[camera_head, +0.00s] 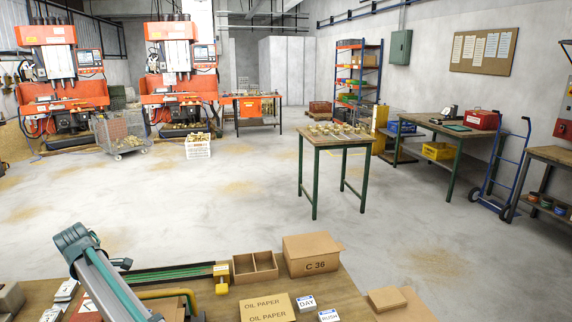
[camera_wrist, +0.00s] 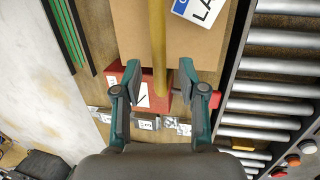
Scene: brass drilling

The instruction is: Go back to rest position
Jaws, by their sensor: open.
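My gripper (camera_wrist: 160,72) is open in the wrist view, its two teal and grey fingers spread apart. A yellow bar (camera_wrist: 158,40) runs down the picture between the fingers; I cannot tell how near it is to them. Behind it are a cardboard box (camera_wrist: 135,30) with a white and blue label (camera_wrist: 203,8) and a red box (camera_wrist: 150,104). In the head view, part of my teal and grey arm (camera_head: 105,275) reaches over the bench at the lower left; the fingertips cannot be made out there.
A roller conveyor (camera_wrist: 265,75) runs along the right of the wrist view, with buttons (camera_wrist: 307,147) below. On the near bench are a C 36 carton (camera_head: 312,254), a divided box (camera_head: 255,267) and an oil paper box (camera_head: 267,307). Open floor (camera_head: 220,200) lies beyond.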

